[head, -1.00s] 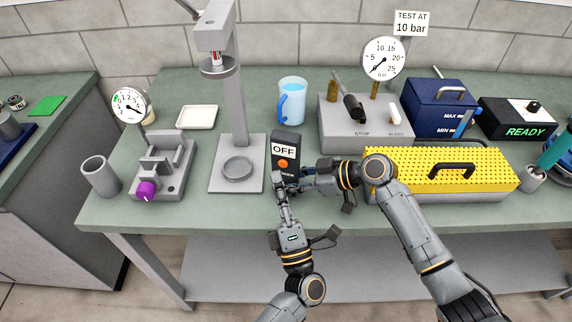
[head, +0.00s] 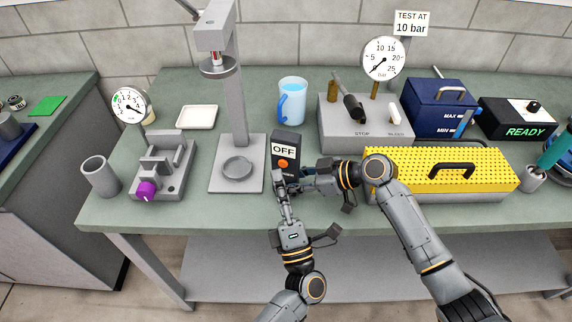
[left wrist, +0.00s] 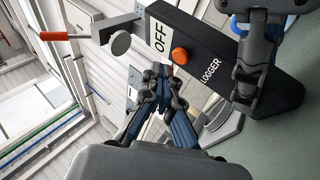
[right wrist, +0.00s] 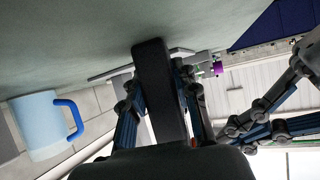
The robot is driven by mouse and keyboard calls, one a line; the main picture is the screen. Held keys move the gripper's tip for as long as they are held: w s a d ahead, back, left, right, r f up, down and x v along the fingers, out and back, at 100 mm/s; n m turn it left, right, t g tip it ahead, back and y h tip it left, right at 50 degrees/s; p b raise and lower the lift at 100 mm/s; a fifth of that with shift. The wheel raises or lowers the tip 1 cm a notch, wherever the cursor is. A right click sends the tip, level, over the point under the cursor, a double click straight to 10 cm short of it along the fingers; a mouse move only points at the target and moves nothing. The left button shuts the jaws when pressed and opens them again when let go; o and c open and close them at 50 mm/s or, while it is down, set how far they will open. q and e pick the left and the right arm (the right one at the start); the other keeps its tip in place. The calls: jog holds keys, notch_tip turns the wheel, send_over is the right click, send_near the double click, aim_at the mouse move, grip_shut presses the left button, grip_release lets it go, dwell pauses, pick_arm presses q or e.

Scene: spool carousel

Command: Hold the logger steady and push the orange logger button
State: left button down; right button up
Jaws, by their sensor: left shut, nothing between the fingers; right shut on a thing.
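The black logger (head: 285,150) stands upright on the bench with an OFF display and an orange button (head: 283,163) on its front. In the left wrist view the logger (left wrist: 216,61) shows its orange button (left wrist: 180,56) uncovered. My right gripper (head: 303,182) is shut on the logger's lower part from the right; the right wrist view shows the logger (right wrist: 160,90) between its fingers. My left gripper (head: 279,180) is shut and empty, just in front of and below the button. In the left wrist view its fingertips (left wrist: 160,72) appear apart from the button.
A grey press stand (head: 238,180) is left of the logger, with a blue jug (head: 292,103) behind. A grey pump box (head: 350,130) and a yellow perforated cover (head: 440,170) are on the right. A grey fixture (head: 165,160) stands farther left.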

pick_arm(q)
jog(key=shift+w, duration=0.15)
dwell(0.4)
jog(key=shift+w+d, duration=0.15)
jog(key=shift+w, duration=0.15)
jog(key=shift+w+d+r, duration=0.15)
jog(key=shift+w, duration=0.5)
dwell(0.9)
jog(key=shift+s+d+r, duration=0.1)
jog(key=shift+s+r, duration=0.1)
jog(key=shift+s, duration=0.95)
jog(key=s, duration=0.1)
jog(key=s+a, duration=0.1)
jog(key=s, duration=0.1)
jog(key=s+a, duration=0.1)
jog(key=s, duration=0.1)
jog(key=shift+s, duration=0.25)
